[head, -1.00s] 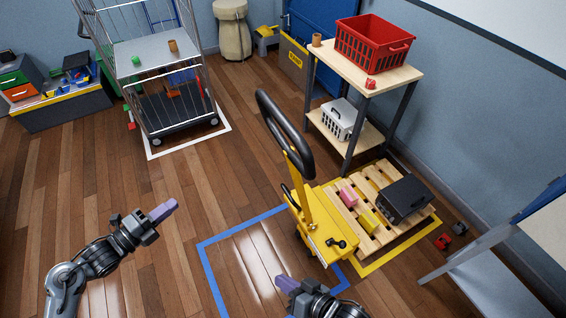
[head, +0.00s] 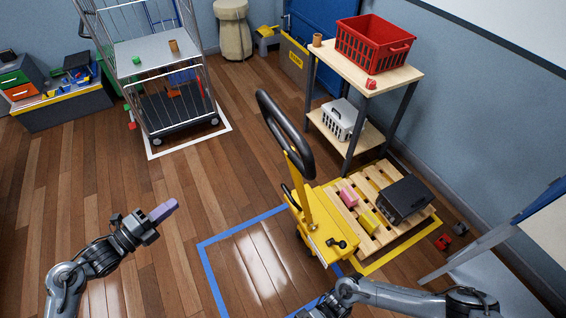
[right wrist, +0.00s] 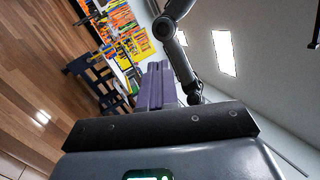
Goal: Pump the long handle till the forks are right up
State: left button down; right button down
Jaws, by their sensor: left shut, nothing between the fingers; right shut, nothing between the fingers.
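A yellow pallet truck (head: 323,236) stands right of the middle in the head view. Its long handle (head: 305,195) rises up and leans left, ending in a black loop grip (head: 284,133). Its forks are hidden by the wooden pallet (head: 368,181), so I cannot tell their height. My left gripper (head: 165,210) is shut and empty, well left of the truck and apart from the handle. My right gripper's fingers are below the head view's edge; only the arm shows there, in front of the truck. In the right wrist view the right gripper (right wrist: 156,72) is shut and empty.
The pallet carries a pink block (head: 347,197), a yellow block (head: 369,218) and a black box (head: 404,197). A shelf stand with a red crate (head: 374,45) stands behind it. A blue floor outline (head: 208,268) lies left of the truck. A wire cage trolley (head: 150,75) stands back left.

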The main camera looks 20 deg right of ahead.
jog(key=w+d+m+t+h, duration=0.1)
jog(key=w+d+m, duration=0.1)
jog(key=w+d, duration=0.95)
jog(key=w+d+r+t+h, duration=0.2)
jog(key=w+d+r, duration=0.6)
jog(key=d, duration=0.3)
jog(key=w+d+r+t+h, duration=0.25)
jog(key=w+d+r, duration=0.5)
jog(key=d, duration=0.45)
jog(key=w+d+r+t, duration=0.15)
jog(key=w+r, duration=0.25)
jog(key=r, duration=0.4)
jog(key=a+f, duration=0.1)
jog(key=a, duration=1.3)
jog(key=shift+w+f+n, duration=0.25)
jog(key=shift+w+n, duration=0.15)
jog(key=shift+a, duration=0.1)
